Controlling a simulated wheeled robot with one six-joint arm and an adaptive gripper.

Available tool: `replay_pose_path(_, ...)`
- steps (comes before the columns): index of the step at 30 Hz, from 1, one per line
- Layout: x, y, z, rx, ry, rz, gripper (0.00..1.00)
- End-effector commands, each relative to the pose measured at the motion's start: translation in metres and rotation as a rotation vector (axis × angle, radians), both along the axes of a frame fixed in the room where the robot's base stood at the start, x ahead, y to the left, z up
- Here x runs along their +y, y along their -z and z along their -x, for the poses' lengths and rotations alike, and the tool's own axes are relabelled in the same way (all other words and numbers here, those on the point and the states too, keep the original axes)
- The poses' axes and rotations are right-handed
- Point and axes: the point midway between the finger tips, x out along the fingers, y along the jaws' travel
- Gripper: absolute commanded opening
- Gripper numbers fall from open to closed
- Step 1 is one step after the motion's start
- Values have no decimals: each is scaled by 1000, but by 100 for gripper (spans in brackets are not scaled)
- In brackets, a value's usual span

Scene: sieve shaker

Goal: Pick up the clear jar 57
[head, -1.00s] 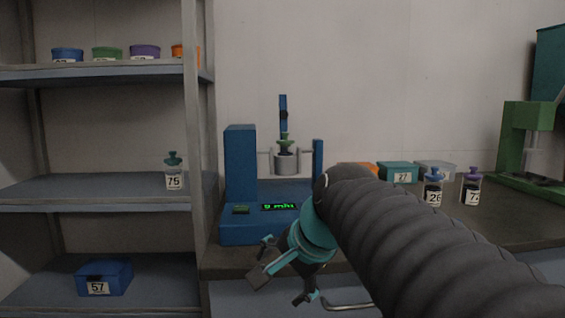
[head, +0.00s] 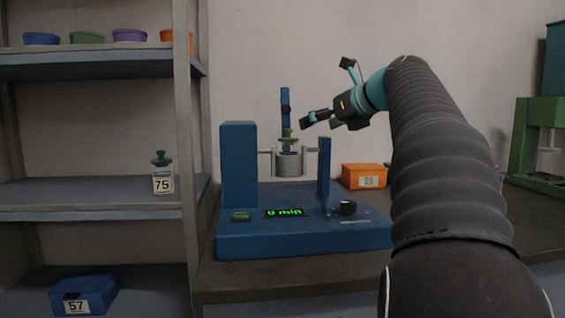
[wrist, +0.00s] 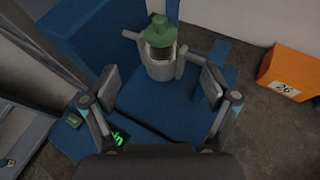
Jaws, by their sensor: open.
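A jar with a green stopper (head: 288,139) sits upright in the grey metal cup (head: 289,164) of the blue sieve shaker (head: 239,165). Only its stopper and a dark upper part show, so I cannot read its number. It also shows in the wrist view (wrist: 160,36), ahead of my gripper and between the lines of its fingers. My gripper (head: 318,121) is open and empty, above and right of the cup in the head view. Its two fingers stand wide apart in the wrist view (wrist: 161,88). A blue box labelled 57 (head: 83,295) is on the low shelf.
Jar 75 (head: 162,178) stands on the middle shelf (head: 95,194). An orange box 26 (head: 364,176) is behind the shaker on the right. The shaker's upright post (head: 325,172) and side arms flank the cup. A green press (head: 540,140) stands far right.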

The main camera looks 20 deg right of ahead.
Motion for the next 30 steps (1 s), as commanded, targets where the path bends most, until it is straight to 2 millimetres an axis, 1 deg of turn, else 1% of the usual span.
replay_pose_path(1,3,7,-10,2,-4,-1,86)
replay_pose_path(3,5,12,-22,2,-2,1,86)
replay_pose_path(9,13,22,-48,2,-3,2,86)
replay_pose_path(19,19,31,-65,1,-5,4,86)
replay_pose_path(27,27,47,-97,2,-6,4,86)
replay_pose_path(30,29,47,-103,0,-5,4,86)
